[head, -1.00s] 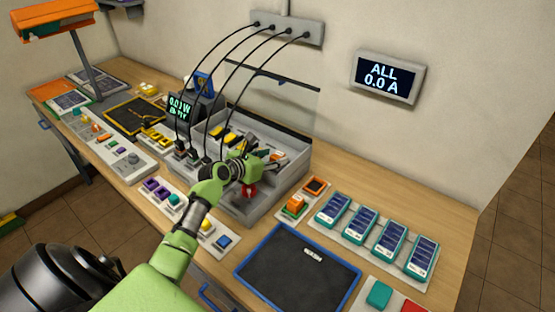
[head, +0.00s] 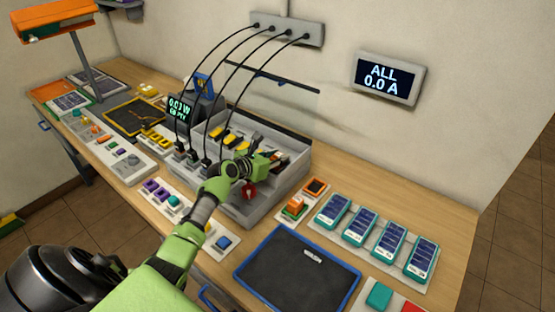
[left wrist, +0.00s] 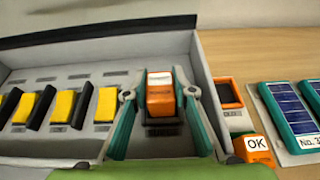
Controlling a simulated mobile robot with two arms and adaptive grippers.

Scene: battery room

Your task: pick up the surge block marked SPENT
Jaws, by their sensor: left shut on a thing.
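An orange block with a white label (left wrist: 160,92) sits between the fingers of my left gripper (left wrist: 160,98) in the left wrist view. The label's print is too small to read. Dark space shows under the block, at a slot in the grey tray (left wrist: 75,53). In the head view my left gripper (head: 276,158) is over the right part of the grey tray (head: 300,170), and its hand largely hides the block. A second orange block marked OK (left wrist: 256,149) stands outside the tray; it also shows in the head view (head: 296,203). My right gripper is out of view.
Several yellow and black blocks (left wrist: 63,104) stand in the tray left of the gripper. An orange-rimmed dark socket (left wrist: 229,93) is beside the tray. Black cables (head: 222,90) hang from the wall strip. A blue-rimmed mat (head: 243,272) lies in front.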

